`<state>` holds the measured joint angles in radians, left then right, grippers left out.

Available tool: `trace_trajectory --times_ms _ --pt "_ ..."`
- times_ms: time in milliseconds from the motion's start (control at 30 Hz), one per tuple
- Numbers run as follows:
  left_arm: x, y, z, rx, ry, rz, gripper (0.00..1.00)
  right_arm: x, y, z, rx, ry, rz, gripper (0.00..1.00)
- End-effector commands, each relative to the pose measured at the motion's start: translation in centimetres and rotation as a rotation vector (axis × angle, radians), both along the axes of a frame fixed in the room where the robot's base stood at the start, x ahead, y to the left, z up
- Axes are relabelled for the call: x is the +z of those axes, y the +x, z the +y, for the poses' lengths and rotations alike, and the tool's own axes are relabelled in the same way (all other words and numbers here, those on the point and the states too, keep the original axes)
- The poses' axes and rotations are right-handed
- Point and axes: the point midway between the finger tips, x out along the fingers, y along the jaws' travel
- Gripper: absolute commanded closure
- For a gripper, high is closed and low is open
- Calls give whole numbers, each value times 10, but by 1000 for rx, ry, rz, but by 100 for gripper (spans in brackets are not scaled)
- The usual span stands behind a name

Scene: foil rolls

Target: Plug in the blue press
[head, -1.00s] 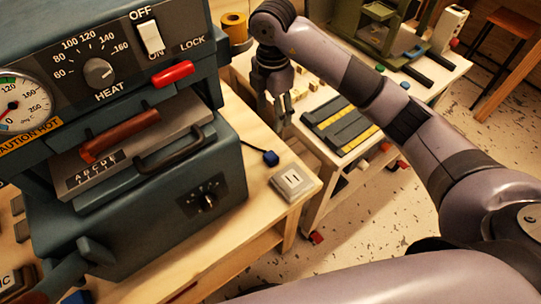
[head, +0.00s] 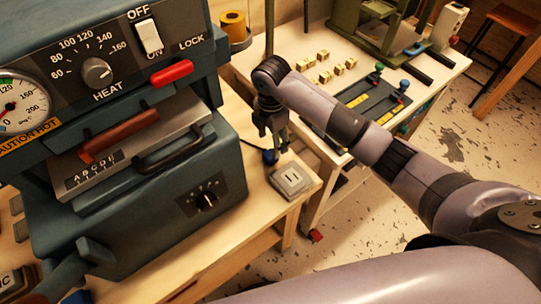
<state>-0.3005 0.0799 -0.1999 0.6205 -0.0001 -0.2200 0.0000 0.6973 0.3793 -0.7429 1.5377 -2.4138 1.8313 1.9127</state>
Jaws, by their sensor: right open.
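The blue press (head: 140,215) stands on the wooden bench at the left, with its dial, white switch (head: 150,37) and red lock lever. A small blue plug (head: 269,157) lies on the bench right of the press, partly hidden by my right gripper. The grey socket box (head: 291,180) sits near the bench's right corner, with its slots facing up and nothing in them. My right gripper (head: 276,148) is open and points down, with its fingertips at the plug; I cannot tell whether they touch it. My left gripper is not in view.
A yellow foil roll (head: 234,25) stands on a holder behind the press. A second table holds several small brass blocks (head: 325,65), a dark tray (head: 375,108) with coloured knobs and a green machine (head: 385,25). The bench around the socket box is clear.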

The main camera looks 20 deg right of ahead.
Motion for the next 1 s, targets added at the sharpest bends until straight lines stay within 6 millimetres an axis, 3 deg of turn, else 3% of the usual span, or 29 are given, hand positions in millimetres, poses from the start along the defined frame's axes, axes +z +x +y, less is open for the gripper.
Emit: trace_trajectory --times_ms 167,500,900,1000 --pt "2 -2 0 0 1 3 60 -3 -1 1 0 0 2 43" --pt "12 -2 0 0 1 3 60 -48 -7 4 -1 1 4 43" --pt "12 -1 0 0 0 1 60 -52 -6 4 0 1 0 43" --pt "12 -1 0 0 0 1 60 -52 -6 4 0 1 0 50"
